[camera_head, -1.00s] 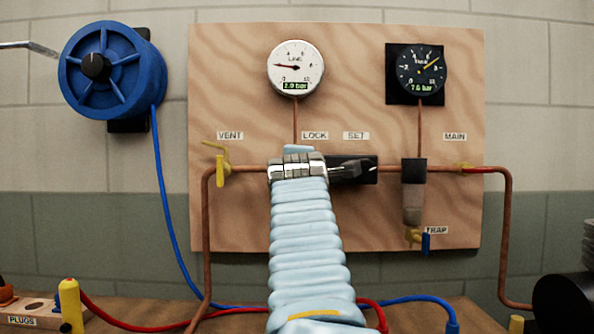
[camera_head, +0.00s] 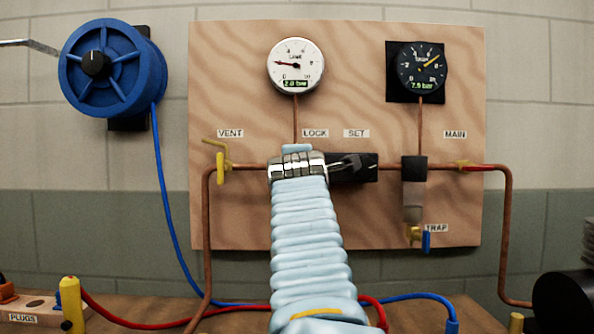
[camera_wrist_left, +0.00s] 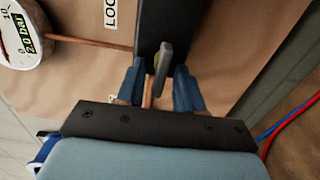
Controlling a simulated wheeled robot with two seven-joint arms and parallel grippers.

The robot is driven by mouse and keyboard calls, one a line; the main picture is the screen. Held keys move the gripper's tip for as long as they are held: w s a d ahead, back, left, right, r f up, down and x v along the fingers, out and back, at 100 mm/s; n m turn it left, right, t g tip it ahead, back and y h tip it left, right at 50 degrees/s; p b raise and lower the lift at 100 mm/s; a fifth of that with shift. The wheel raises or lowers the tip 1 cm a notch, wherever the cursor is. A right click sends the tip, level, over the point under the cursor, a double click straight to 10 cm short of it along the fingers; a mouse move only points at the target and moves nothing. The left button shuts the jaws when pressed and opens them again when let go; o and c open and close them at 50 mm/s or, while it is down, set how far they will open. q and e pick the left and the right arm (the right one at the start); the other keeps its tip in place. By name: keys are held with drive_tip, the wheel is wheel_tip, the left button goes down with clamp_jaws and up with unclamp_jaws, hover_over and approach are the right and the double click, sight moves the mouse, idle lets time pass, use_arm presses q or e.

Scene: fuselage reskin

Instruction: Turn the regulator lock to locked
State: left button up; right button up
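The regulator (camera_head: 362,171) is a black block on the pipe under the LOCK and SET labels. My left arm covers its left part in the head view and hides the gripper's fingers. In the left wrist view the black regulator body (camera_wrist_left: 153,22) shows with a small grey lever (camera_wrist_left: 161,72) on a brass-coloured base. My left gripper (camera_wrist_left: 158,88) is open, its two blue fingers on either side of the lever. The right finger is very close to the lever; I cannot tell if they touch. My right gripper is in neither view.
A white LINE gauge (camera_head: 295,66) reads about 2.0 bar, and a black gauge (camera_head: 421,69) hangs at right. The yellow VENT valve (camera_head: 221,163) is left, the MAIN valve (camera_head: 461,164) right, the trap (camera_head: 413,203) below. A blue hose reel (camera_head: 112,70) is on the wall.

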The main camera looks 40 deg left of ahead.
use_arm(q)
drive_tip(key=b+v, duration=0.2)
drive_tip(key=v, duration=1.2)
drive_tip(key=shift+b, duration=0.35)
